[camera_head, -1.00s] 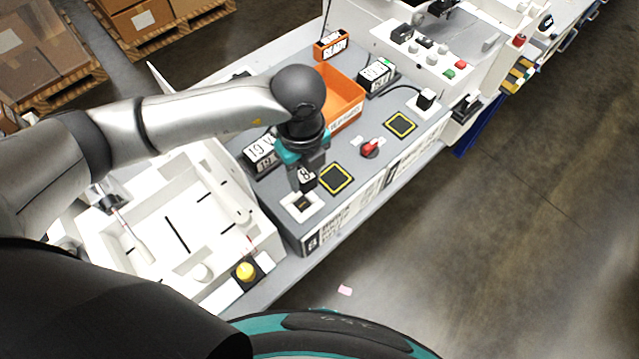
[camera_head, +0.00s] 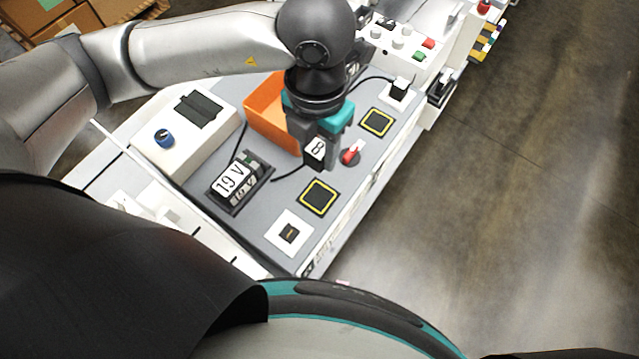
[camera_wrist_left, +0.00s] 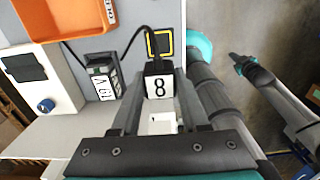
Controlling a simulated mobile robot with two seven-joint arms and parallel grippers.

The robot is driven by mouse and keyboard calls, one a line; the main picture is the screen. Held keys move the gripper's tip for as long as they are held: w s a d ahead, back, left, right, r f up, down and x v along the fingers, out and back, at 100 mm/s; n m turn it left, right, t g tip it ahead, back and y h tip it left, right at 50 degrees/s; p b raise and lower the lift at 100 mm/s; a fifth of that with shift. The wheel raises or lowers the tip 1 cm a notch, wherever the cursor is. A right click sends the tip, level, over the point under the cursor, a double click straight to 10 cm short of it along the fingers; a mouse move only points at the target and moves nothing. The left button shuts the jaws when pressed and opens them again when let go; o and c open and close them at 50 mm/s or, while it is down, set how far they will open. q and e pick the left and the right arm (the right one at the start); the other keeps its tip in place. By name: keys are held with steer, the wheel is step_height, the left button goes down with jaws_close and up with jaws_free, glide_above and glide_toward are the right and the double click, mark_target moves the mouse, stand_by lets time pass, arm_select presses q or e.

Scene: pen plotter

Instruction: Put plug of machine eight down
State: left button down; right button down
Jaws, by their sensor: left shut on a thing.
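My left gripper (camera_head: 317,163) is shut on a small black plug with a white "8" label (camera_head: 316,149). It holds the plug above the grey bench top (camera_head: 268,200); the exact height is unclear. In the left wrist view, the plug (camera_wrist_left: 158,86) sits upright between the fingers, with a black cable rising from it. A white square socket (camera_head: 289,233) with a dark centre is at the near end of the bench, clear of the plug. A black pad with a yellow border (camera_head: 318,197) lies between socket and gripper in the head view. My right gripper (camera_wrist_left: 236,60) shows small in the wrist view.
A second yellow-bordered pad (camera_head: 376,122) and a plugged white socket (camera_head: 398,91) lie farther back.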

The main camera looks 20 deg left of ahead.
arm_select(q)
step_height(320, 180, down, 14)
steer(key=shift+f, duration=0.2)
stand_by(0.4)
steer(key=shift+f+b, duration=0.2)
steer(key=shift+b, duration=0.1)
steer(key=shift+c, duration=2.1)
jaws_free()
steer(key=shift+r, duration=0.2)
step_height(320, 180, up, 12)
steer(key=shift+r, duration=0.1)
